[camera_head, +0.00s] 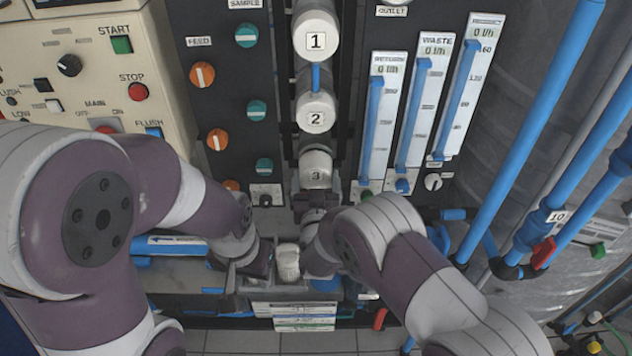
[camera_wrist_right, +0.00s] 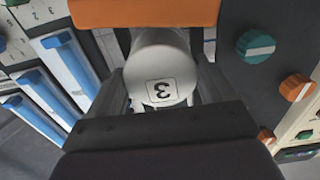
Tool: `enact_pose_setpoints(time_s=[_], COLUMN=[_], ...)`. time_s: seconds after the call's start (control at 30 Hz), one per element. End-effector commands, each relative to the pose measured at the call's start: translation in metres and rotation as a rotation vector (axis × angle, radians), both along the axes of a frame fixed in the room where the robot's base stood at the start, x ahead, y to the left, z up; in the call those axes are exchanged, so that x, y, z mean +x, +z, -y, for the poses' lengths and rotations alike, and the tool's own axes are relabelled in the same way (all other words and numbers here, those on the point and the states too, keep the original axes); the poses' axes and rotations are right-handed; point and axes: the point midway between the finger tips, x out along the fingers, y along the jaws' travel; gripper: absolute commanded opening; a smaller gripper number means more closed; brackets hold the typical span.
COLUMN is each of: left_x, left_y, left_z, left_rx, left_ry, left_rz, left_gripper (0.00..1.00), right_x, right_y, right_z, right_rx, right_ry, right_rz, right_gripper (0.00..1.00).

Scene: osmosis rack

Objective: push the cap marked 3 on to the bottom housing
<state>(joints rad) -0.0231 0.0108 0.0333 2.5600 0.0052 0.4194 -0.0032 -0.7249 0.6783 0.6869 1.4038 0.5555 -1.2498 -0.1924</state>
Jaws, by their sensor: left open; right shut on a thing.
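The cap marked 3 (camera_head: 316,172) is white and round, at the bottom of the column below caps 1 and 2. My right gripper (camera_head: 311,200) is shut on it from below. In the right wrist view the cap marked 3 (camera_wrist_right: 164,80) sits between the two dark fingers, its label upside down. The bottom housing is hidden behind the cap and gripper, so I cannot tell whether there is a gap between them. My left gripper (camera_head: 262,262) is open, low down, beside a white cylindrical piece (camera_head: 288,262) on the ledge.
Cap 1 (camera_head: 316,38) and cap 2 (camera_head: 315,112) stand above. Orange and teal valve knobs (camera_head: 202,75) are on the left, flow meters (camera_head: 383,115) on the right. A control box (camera_head: 80,60) is at far left, and blue pipes (camera_head: 535,120) run on the right.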

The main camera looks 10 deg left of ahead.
Motion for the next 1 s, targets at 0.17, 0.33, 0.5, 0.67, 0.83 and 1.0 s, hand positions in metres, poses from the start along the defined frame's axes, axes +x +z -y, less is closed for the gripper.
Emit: enact_pose_setpoints(time_s=[0.17,0.33,0.5,0.67,0.83,1.0], left_x=[0.000,0.000,0.000,0.000,0.000,0.000], left_y=[0.000,-0.001,-0.002,-0.004,-0.006,-0.007], left_z=[0.000,0.000,0.000,0.000,0.000,0.000], left_rx=[0.000,0.000,0.000,0.000,0.000,0.000], left_ry=[0.000,0.000,0.000,0.000,0.000,0.000], left_rz=[0.000,0.000,0.000,0.000,0.000,0.000], left_gripper=[0.43,0.43,0.43,0.43,0.43,0.43], right_x=[0.000,0.001,0.003,0.006,0.008,0.011], right_y=[0.000,0.000,0.000,0.000,0.000,-0.001], right_z=[0.000,0.000,-0.001,-0.001,-0.002,-0.002], right_rx=[0.000,0.000,0.000,0.001,0.001,0.001], right_ry=[0.000,0.000,-0.001,-0.001,-0.001,0.000], right_rz=[0.001,0.001,0.001,0.002,0.001,0.000], right_gripper=[0.51,0.51,0.51,0.51,0.51,0.51])
